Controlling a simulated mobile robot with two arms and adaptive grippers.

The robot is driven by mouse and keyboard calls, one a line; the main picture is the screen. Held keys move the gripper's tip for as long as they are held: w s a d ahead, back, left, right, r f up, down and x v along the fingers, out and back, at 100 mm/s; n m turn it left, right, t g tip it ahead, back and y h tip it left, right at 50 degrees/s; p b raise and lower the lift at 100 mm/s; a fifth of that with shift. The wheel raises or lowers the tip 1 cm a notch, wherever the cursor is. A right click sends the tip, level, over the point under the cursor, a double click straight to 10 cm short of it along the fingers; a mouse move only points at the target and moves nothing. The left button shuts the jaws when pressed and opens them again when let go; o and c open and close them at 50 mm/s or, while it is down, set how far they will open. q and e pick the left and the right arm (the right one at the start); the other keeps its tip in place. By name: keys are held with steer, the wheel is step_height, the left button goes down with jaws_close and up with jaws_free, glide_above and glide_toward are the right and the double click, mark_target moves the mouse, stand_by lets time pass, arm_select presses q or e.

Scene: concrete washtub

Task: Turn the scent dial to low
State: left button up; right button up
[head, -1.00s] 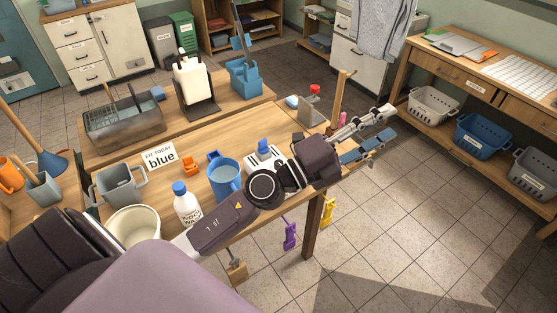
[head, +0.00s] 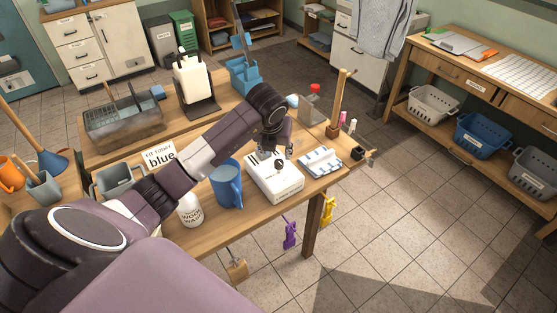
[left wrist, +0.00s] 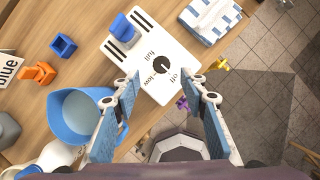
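A white dispenser box (head: 280,187) stands near the table's right end. In the left wrist view its top (left wrist: 138,50) bears a round black scent dial (left wrist: 162,64), with "full", "low" and "off" printed around it. The dial also shows in the head view (head: 279,165). I cannot tell for certain which label its mark points to. A blue piece (left wrist: 122,27) sits on the box. My left gripper (left wrist: 164,84) is open and empty, pointing down over the box, its fingers spread either side of the dial's end and apart from the dial. My right gripper is not in view.
A blue mug (head: 227,186) stands close beside the box, with a white bottle (head: 190,211) by it. A wooden post (head: 338,105) rises near the table's right end. Orange (left wrist: 43,72) and blue (left wrist: 63,45) pieces lie left.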

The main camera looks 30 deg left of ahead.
mark_target(279, 162)
arm_select(q)
steer(key=p+x, duration=0.1)
steer(key=x, duration=0.5)
steer(key=shift+d+p, duration=0.1)
steer(key=shift+p, duration=0.25)
steer(key=shift+w+f, duration=0.2)
steer(key=shift+f, duration=0.4)
steer(key=shift+c, duration=0.7)
jaws_close()
